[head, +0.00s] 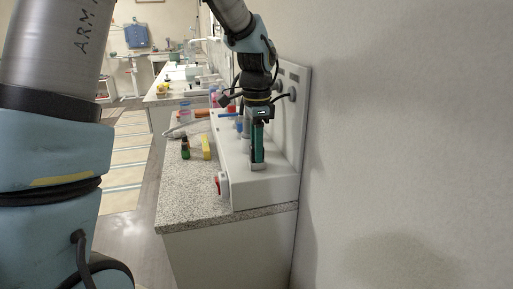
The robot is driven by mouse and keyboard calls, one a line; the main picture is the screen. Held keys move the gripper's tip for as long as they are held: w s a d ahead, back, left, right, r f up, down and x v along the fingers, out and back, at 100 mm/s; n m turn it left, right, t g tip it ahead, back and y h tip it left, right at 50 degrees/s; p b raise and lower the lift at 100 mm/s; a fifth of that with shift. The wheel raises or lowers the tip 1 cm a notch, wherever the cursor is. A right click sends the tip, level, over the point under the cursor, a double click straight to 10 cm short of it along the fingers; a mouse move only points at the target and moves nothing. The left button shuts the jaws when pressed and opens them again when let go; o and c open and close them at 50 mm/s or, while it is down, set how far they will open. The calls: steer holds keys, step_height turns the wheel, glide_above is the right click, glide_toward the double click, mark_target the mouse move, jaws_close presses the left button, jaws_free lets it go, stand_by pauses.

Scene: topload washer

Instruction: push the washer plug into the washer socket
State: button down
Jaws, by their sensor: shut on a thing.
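My gripper (258,160) points down over the white ledge at the right end of the counter, close to the upright white panel. Its green fingers are shut on a small grey piece at their tips, mostly hidden by the fingers; I cannot tell for sure that it is the washer plug. The tips are at or just above the ledge; the gap is too small to judge. I cannot make out the washer socket for certain. A round red and white fitting (222,184) sits on the ledge's front face, below and left of my gripper.
The speckled counter (185,208) holds a dark bottle (185,148), a yellow item (206,147) and several small things farther back. Round fittings (292,94) stick out of the upright panel (299,135). A bare wall stands close on the right. Open floor lies left.

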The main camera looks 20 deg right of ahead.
steer(key=shift+c, duration=2.2)
jaws_free()
steer(key=shift+f, duration=0.1)
step_height(320, 180, up, 11)
steer(key=shift+f+b, duration=0.1)
steer(key=shift+b, duration=0.5)
steer(key=w+a+f+n, duration=0.1)
steer(key=a+f+n, duration=0.4)
steer(key=a, duration=0.4)
steer(key=w+a+f+n, duration=0.1)
steer(key=a+f+n, duration=0.35)
steer(key=a, duration=0.35)
steer(key=s+a+f+n, duration=0.3)
steer(key=a+n, duration=0.1)
steer(key=a, duration=0.2)
steer(key=s+a+f+n+t, duration=0.1)
steer(key=s+a+f+n, duration=0.2)
steer(key=a+n, duration=0.2)
steer(key=shift+a+t, duration=0.3)
steer(key=shift+a, duration=0.8)
